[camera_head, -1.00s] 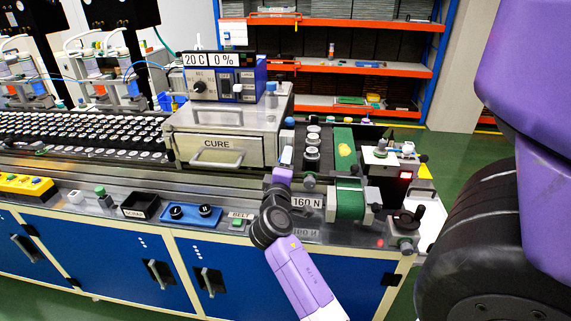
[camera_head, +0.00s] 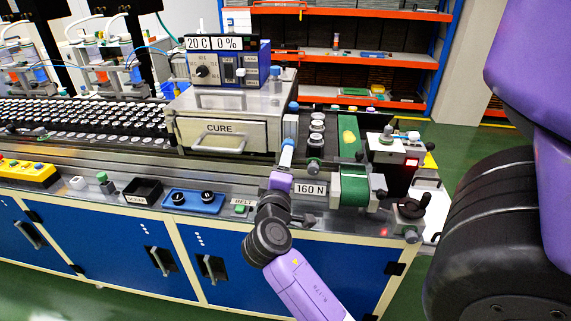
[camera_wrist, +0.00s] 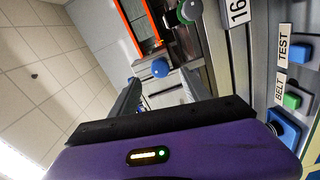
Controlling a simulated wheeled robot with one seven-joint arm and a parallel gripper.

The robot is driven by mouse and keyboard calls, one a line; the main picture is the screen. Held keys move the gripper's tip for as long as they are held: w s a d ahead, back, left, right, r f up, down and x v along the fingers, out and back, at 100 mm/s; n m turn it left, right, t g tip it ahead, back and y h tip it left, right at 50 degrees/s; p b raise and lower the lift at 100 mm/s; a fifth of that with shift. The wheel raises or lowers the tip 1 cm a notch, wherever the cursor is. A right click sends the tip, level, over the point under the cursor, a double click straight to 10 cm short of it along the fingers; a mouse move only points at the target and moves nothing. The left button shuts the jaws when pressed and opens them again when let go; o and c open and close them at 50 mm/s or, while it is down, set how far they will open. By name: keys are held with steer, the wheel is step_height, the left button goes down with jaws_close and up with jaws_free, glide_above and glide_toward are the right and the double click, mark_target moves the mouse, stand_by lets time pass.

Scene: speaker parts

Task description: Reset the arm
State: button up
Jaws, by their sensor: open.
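My purple and black arm reaches up from the bottom of the head view. My gripper (camera_head: 288,148) is over the bench just right of the silver CURE box (camera_head: 222,137) and behind the 160 N label (camera_head: 309,189). Its fingers are small there and hard to make out. In the wrist view, my gripper (camera_wrist: 160,92) shows two fingers spread apart with nothing held. A blue round knob (camera_wrist: 160,68) appears beyond and between the fingertips, apart from them.
A green belt roller (camera_head: 354,190) and a black hand crank (camera_head: 410,208) stand at right. An orange shelf rack stands behind.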

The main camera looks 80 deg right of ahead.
stand_by(0.3)
steer(key=w+a+n+t+y, duration=0.1)
steer(key=w+a+t+y, duration=0.1)
steer(key=w+a+t, duration=0.45)
steer(key=w+a+f+n+t+y, duration=0.1)
steer(key=a+f+t+y, duration=0.15)
steer(key=a, duration=0.45)
steer(key=w+a+f+n+t+y, duration=0.1)
steer(key=w+a+f+t+y, duration=0.1)
steer(key=a+t+y, duration=0.35)
steer(key=s+a+m+t+y, duration=0.1)
steer(key=s+a+y, duration=0.1)
steer(key=s+a, duration=0.35)
steer(key=s+a+m+y, duration=0.1)
steer(key=s+a+y, duration=0.1)
steer(key=a, duration=0.7)
steer(key=s+a+f+g+y, duration=0.1)
steer(key=s+a+y, duration=0.1)
steer(key=s, duration=0.4)
steer(key=s+a+f+g+y, duration=0.1)
steer(key=s+a+f+y, duration=0.1)
steer(key=s+a, duration=0.3)
steer(key=shift+s+a+f, duration=0.2)
steer(key=shift+s, duration=0.35)
